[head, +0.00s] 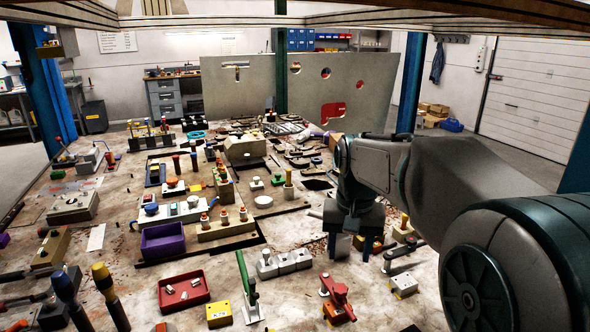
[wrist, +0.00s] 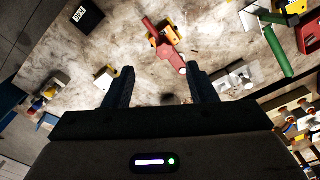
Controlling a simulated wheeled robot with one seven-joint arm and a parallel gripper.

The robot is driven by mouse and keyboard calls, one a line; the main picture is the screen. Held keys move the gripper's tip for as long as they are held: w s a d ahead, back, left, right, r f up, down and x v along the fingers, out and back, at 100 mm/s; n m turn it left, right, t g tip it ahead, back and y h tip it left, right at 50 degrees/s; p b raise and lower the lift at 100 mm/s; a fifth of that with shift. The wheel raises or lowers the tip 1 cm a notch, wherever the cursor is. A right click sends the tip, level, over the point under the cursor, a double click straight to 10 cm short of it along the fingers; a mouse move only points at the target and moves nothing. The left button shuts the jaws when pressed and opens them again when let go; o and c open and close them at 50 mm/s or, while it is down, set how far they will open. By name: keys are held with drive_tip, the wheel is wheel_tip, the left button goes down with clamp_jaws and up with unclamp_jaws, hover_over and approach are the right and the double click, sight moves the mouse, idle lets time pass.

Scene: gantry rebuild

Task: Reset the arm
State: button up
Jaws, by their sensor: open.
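My arm reaches in from the right in the head view and ends in my gripper (head: 350,246), which points down over the right part of the cluttered table (head: 110,205). In the wrist view my gripper (wrist: 158,92) shows two dark fingers set wide apart, with nothing between them. A red toggle clamp on a yellow block (wrist: 163,40) lies beyond the fingertips, apart from them. The same red clamp (head: 338,297) shows below my gripper in the head view.
Near my gripper stand several grey-white blocks (head: 285,262), a green-handled clamp (head: 246,285) and a yellow block (head: 404,284). A red tray (head: 184,291) and a purple bin (head: 163,240) sit further left. An upright panel with holes (head: 350,88) stands at the back. Wooden beams cross overhead.

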drive_tip(key=s+f+n+t, duration=0.1)
drive_tip(key=s+f, duration=0.2)
drive_tip(key=s, duration=0.5)
drive_tip(key=s+f+n+t, duration=0.1)
drive_tip(key=s+f, duration=0.2)
drive_tip(key=s, duration=0.6)
drive_tip(key=shift+f+n, duration=0.3)
drive_tip(key=shift+f, duration=0.05)
drive_tip(key=shift+w, duration=0.1)
